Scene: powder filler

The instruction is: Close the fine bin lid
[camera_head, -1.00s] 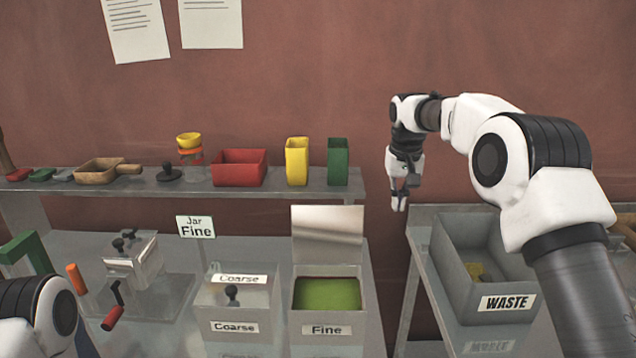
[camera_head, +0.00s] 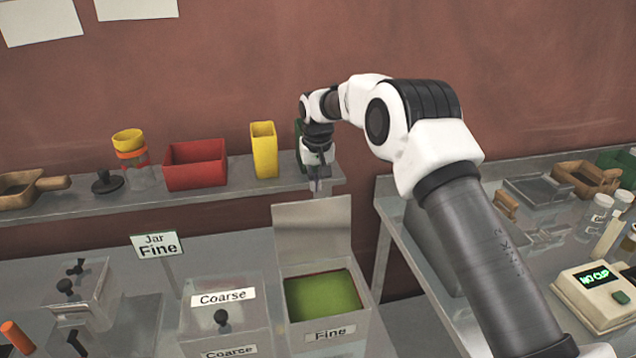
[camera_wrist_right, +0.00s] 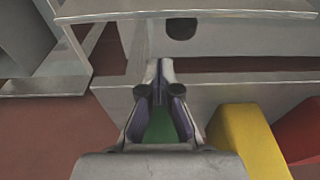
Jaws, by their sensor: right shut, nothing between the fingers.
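The fine bin (camera_head: 327,331) stands at the lower middle of the head view, labelled "Fine", with green contents showing. Its pale metal lid (camera_head: 312,235) stands open, upright at the bin's back edge. My right gripper (camera_head: 316,184) points down just above and behind the lid's top edge in the head view; contact cannot be told. Its fingers are shut and empty, and they also show in the right wrist view (camera_wrist_right: 160,95). There a dark round knob (camera_wrist_right: 181,30) shows on a pale panel, ahead of the fingertips. My left gripper is out of view.
The shelf (camera_head: 220,189) behind holds a yellow container (camera_head: 263,150), a red bin (camera_head: 195,165) and a green container partly hidden by my right gripper. The closed coarse bin (camera_head: 223,299) is left of the fine bin. A scale (camera_head: 600,297) stands on the right table.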

